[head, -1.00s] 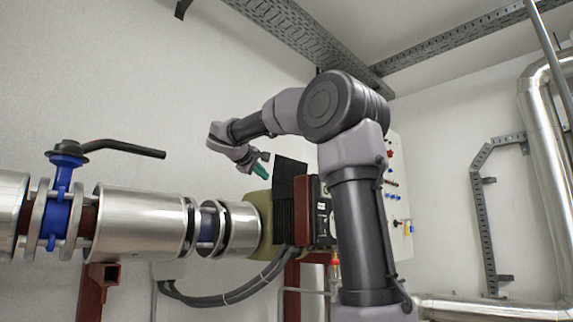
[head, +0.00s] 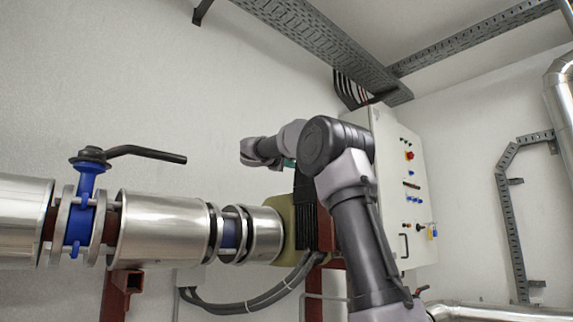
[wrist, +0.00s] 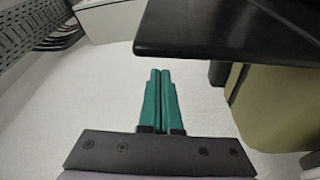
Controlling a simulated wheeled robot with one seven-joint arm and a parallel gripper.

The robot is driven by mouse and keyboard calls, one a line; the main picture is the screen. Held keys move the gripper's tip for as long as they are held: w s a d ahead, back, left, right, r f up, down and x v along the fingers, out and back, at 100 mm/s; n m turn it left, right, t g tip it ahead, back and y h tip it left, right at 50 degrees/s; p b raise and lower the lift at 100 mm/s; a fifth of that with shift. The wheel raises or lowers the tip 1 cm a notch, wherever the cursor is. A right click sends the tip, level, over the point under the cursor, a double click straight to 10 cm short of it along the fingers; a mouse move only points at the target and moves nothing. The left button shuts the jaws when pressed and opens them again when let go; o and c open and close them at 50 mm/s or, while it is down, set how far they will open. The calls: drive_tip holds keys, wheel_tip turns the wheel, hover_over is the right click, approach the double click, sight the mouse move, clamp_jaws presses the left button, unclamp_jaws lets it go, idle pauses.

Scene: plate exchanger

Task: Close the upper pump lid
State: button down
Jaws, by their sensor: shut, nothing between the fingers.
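The olive body (wrist: 280,105) shows below the plate there. My gripper (wrist: 160,72) has its teal fingers together, with nothing between them. The fingertips lie left of the plate's near edge, apart from it in the picture.
A silver pipe (head: 160,228) with a blue valve (head: 82,215) and black lever (head: 150,153) runs in at the left. A control cabinet (head: 400,150) stands behind my arm at the right. A cable tray (head: 320,40) crosses above. Cables (head: 240,304) hang below the pump.

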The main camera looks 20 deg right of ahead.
drive_tip(key=s+d, duration=0.2)
drive_tip(key=d, duration=0.1)
drive_tip(key=shift+s+f, duration=0.15)
drive_tip(key=shift+f, duration=0.25)
drive_tip(key=shift+s+d+r+m, duration=0.1)
drive_tip(key=shift+s+d+m, duration=0.05)
drive_tip(key=shift+s+m, duration=0.3)
drive_tip(key=shift+s+d+m+h, duration=0.15)
drive_tip(key=shift+s+m+h, duration=0.2)
drive_tip(key=shift+m, duration=0.35)
drive_tip(key=shift+s+d+m+h, duration=0.15)
drive_tip(key=shift+s+m, duration=0.3)
drive_tip(key=shift+m, duration=0.2)
drive_tip(key=s+d+f+m+g+h, duration=0.2)
drive_tip(key=s+m, duration=0.5)
drive_tip(key=m, duration=0.5)
drive_tip(key=shift+d+f+m+g+h, duration=0.35)
drive_tip(key=shift+f+h, duration=0.35)
drive_tip(key=shift+f, duration=0.5)
drive_tip(key=shift+s, duration=0.1)
